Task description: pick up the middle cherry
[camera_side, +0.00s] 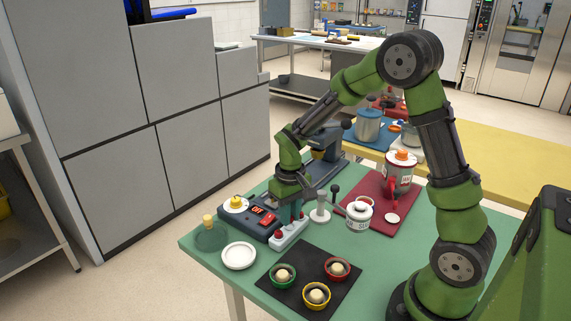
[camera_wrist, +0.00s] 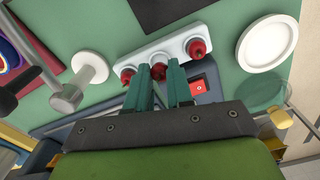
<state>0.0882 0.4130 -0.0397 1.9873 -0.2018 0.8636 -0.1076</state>
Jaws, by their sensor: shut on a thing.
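A white holder (camera_wrist: 176,44) with three red cherries in a row shows in the wrist view. The middle cherry (camera_wrist: 158,71) is between the green fingertips of my gripper (camera_wrist: 165,70), which is shut on it. One cherry (camera_wrist: 127,75) is to its left and another (camera_wrist: 196,48) to its right, both apart from the fingers. In the side view my gripper (camera_side: 291,210) points down over the white holder (camera_side: 289,236), and its fingers hide the middle cherry. I cannot tell whether the middle cherry still touches the holder.
A device with red buttons (camera_side: 257,212) stands close behind the holder, and a grey stand (camera_side: 320,208) to its right. A red mat (camera_side: 378,226) carries jars.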

